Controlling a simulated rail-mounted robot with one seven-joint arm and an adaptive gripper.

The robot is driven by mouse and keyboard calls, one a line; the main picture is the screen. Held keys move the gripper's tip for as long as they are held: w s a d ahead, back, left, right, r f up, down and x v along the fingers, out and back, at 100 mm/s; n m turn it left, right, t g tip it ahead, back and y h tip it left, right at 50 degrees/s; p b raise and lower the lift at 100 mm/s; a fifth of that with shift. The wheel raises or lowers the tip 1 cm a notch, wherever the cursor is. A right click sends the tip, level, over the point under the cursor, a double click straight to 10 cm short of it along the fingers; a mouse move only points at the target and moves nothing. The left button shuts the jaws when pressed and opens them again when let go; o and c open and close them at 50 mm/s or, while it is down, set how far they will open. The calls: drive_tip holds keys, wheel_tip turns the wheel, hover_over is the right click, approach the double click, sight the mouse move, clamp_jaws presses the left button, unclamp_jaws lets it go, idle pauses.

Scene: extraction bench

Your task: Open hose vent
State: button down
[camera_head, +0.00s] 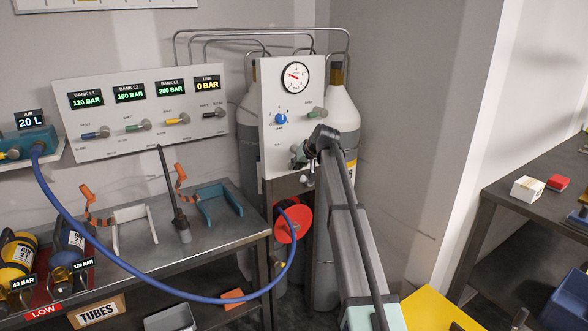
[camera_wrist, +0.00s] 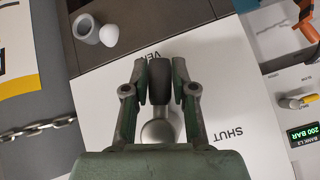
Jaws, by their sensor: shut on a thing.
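The white valve panel (camera_head: 278,95) stands in front of the gas cylinders, with a gauge at its top. In the wrist view, the dark grey vent handle (camera_wrist: 158,82) sits on a round pale base (camera_wrist: 160,131) on the white panel, beside the word SHUT and a partly hidden label starting "VE". My gripper (camera_wrist: 158,90) has its two fingers on either side of the handle, closed on it. In the head view my gripper (camera_head: 300,154) is at the lower part of the panel; my wrist hides much of the handle there.
A blue hose (camera_head: 150,286) loops from the left unit down past the bench to a red disc (camera_head: 293,224).

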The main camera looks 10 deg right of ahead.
drive_tip(key=shift+w+d+f+n+t+h+b, duration=0.15)
drive_tip(key=shift+d+n+t+h+b, duration=0.15)
drive_tip(key=shift+h, duration=0.3)
drive_tip(key=shift+w+d+r+n+t+h+b, duration=0.1)
drive_tip(key=shift+w+d+n+h+b, duration=0.1)
drive_tip(key=shift+d+n+h, duration=0.3)
drive_tip(key=shift+a, duration=0.1)
drive_tip(key=c, duration=0.9)
unclamp_jaws()
drive_tip(key=v, duration=1.2)
drive_tip(key=shift+s+a, duration=0.1)
